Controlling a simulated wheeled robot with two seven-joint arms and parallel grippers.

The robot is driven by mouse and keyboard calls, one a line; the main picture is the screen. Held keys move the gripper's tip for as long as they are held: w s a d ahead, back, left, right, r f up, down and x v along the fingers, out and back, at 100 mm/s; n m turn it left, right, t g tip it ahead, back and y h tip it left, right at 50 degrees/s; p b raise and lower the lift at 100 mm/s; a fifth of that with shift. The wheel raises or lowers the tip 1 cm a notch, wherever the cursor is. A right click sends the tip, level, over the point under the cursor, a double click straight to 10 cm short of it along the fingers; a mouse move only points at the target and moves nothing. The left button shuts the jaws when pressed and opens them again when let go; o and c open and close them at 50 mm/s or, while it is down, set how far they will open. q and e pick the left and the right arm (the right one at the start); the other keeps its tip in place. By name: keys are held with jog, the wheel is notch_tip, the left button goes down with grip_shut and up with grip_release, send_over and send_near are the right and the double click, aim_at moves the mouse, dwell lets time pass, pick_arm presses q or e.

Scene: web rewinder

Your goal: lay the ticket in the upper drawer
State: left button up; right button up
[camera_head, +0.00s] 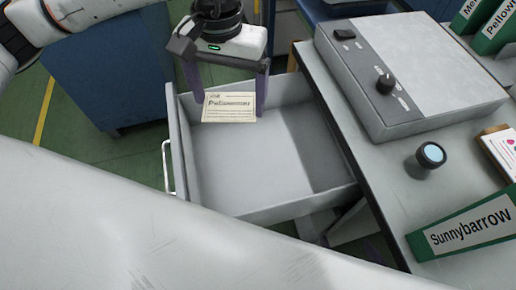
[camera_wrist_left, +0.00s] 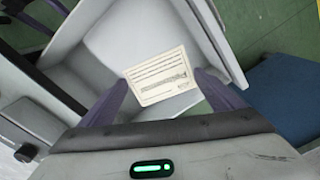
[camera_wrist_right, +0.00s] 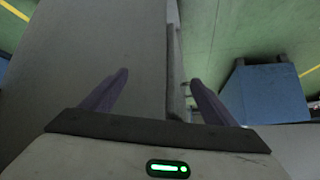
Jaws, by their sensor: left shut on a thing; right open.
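The ticket (camera_head: 229,108) is a small cream card with printed text, reading something like "Pelissemer". My left gripper (camera_head: 230,98) is shut on it by its side edges and holds it above the far part of the open drawer. In the left wrist view the ticket (camera_wrist_left: 163,82) sits between the fingertips (camera_wrist_left: 164,78), with the drawer (camera_wrist_left: 95,38) behind it. The pulled-out grey drawer (camera_head: 230,165) looks empty; its near corner is partly hidden by my white arm link. My right gripper (camera_wrist_right: 158,80) is open and empty in the right wrist view, beside a grey surface.
A blue cabinet (camera_head: 110,70) stands at the left on green floor.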

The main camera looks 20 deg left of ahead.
pick_arm(q)
jog(key=w+d+f+n+b, duration=0.15)
jog(key=d+f, duration=0.35)
jog(key=f, duration=0.5)
send_over(259, 162)
jog(key=shift+n, duration=0.45)
notch_tip(259, 162, down, 7)
jog(key=shift+f, duration=2)
jog(key=shift+f+b, duration=0.1)
jog(key=shift+b, duration=0.2)
jog(key=shift+f, duration=0.2)
jog(key=o, duration=1.5)
jog(key=shift+r, duration=0.1)
jog(key=shift+o, duration=0.2)
notch_tip(259, 162, up, 12)
jog(key=shift+r, duration=0.2)
